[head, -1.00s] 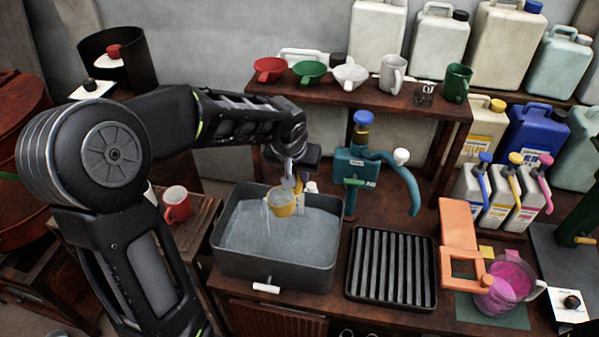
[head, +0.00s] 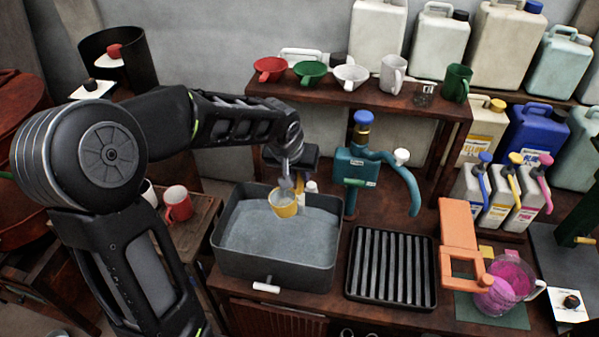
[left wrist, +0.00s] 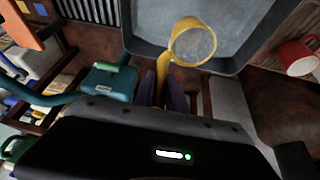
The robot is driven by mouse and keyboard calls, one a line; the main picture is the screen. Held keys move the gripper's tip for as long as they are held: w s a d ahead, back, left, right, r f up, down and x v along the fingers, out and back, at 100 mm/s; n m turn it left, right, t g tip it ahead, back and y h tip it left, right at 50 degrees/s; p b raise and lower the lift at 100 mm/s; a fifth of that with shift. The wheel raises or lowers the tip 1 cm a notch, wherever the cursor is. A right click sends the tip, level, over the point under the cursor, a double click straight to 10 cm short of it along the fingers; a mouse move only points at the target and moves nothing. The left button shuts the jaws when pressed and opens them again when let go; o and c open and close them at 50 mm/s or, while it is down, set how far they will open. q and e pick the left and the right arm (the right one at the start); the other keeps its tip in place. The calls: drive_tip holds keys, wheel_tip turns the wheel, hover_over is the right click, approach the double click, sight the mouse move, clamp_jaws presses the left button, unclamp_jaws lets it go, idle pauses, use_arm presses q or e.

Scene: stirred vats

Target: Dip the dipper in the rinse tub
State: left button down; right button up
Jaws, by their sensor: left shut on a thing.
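The dipper (head: 284,207) is a yellow cup with a yellow handle. It is over the back part of the rinse tub (head: 228,256), a dark grey rectangular tub holding greyish water (head: 275,240). In the left wrist view the dipper (left wrist: 193,43) shows its round mouth, with its handle running back between my fingers. My left gripper (head: 299,170) is shut on the dipper's handle, at the tub's back edge; it also shows in the left wrist view (left wrist: 163,88). I cannot tell whether the cup's bottom touches the water. My right gripper is not in view.
A teal pump (head: 355,168) with a curved spout stands right of the tub. A black slotted rack (head: 391,268) lies in front of it. A red mug (head: 177,204) stands left of the tub. A shelf (head: 395,103) with funnels and mugs is behind.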

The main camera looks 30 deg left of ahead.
use_arm(q)
drive_tip(key=shift+f+b, duration=0.1)
drive_tip(key=shift+b, duration=0.3)
drive_tip(key=shift+g+y+b, duration=0.5)
drive_tip(key=shift+y+b, duration=0.05)
drive_tip(key=shift+y, duration=0.05)
idle(0.9)
